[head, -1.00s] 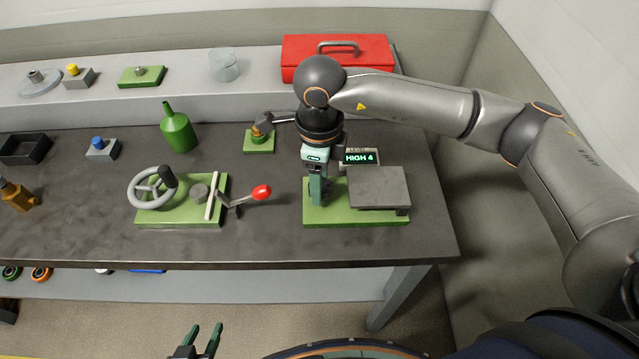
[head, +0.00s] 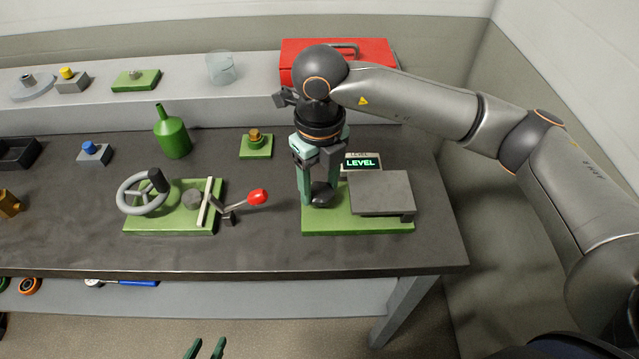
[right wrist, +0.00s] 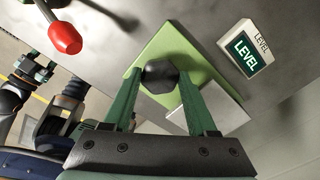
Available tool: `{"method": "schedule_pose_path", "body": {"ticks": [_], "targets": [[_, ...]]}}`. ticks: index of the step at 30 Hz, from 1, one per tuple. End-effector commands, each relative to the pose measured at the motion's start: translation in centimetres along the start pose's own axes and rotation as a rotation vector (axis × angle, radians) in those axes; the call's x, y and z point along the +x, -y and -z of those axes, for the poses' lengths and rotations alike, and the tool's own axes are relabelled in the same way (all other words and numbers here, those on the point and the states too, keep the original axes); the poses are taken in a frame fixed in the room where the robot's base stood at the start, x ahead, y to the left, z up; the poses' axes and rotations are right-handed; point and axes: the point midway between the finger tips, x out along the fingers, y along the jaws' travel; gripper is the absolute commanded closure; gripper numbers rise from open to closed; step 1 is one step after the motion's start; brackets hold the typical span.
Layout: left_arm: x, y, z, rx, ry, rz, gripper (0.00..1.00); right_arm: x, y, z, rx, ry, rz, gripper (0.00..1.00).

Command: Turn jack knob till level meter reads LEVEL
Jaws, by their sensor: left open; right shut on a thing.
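The level meter (head: 362,163) shows LEVEL in green letters, and it reads LEVEL in the right wrist view (right wrist: 247,53) too. The dark faceted jack knob (right wrist: 160,75) stands on the green base plate (head: 330,222), left of the grey platform (head: 381,190). My right gripper (head: 321,200) points down over the knob and is shut on it, one finger on each side. It also shows in the right wrist view (right wrist: 163,92). My left gripper (head: 206,350) is open and empty at the bottom edge of the head view, in front of the table.
A fixture with a grey handwheel (head: 143,193) and a red-tipped lever (head: 257,197) stands left of the jack. Behind are a green bottle (head: 173,138), a brass fitting on a green plate (head: 255,148) and a red toolbox (head: 300,60). The table's front right is bare.

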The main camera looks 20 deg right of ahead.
Motion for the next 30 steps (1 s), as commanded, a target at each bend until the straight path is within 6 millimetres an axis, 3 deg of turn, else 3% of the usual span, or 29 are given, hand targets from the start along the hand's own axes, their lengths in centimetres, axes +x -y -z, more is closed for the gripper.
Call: {"method": "schedule_pose_path", "body": {"ticks": [16, 17, 24, 30], "targets": [[0.14, 0.16, 0.03, 0.003, -0.001, 0.001, 0.5, -0.14, 0.04, -0.06, 0.028, 0.003, 0.001, 0.98], [0.14, 0.17, 0.03, 0.003, -0.001, 0.002, 0.5, -0.14, 0.04, -0.06, 0.027, 0.003, 0.001, 0.41], [0.15, 0.24, -0.02, 0.003, -0.001, 0.003, 0.5, -0.07, 0.03, -0.03, 0.027, 0.001, 0.0, 0.14], [0.16, 0.27, -0.05, 0.003, -0.001, 0.004, 0.5, -0.03, 0.02, -0.01, 0.027, 0.001, 0.0, 0.12]]}}
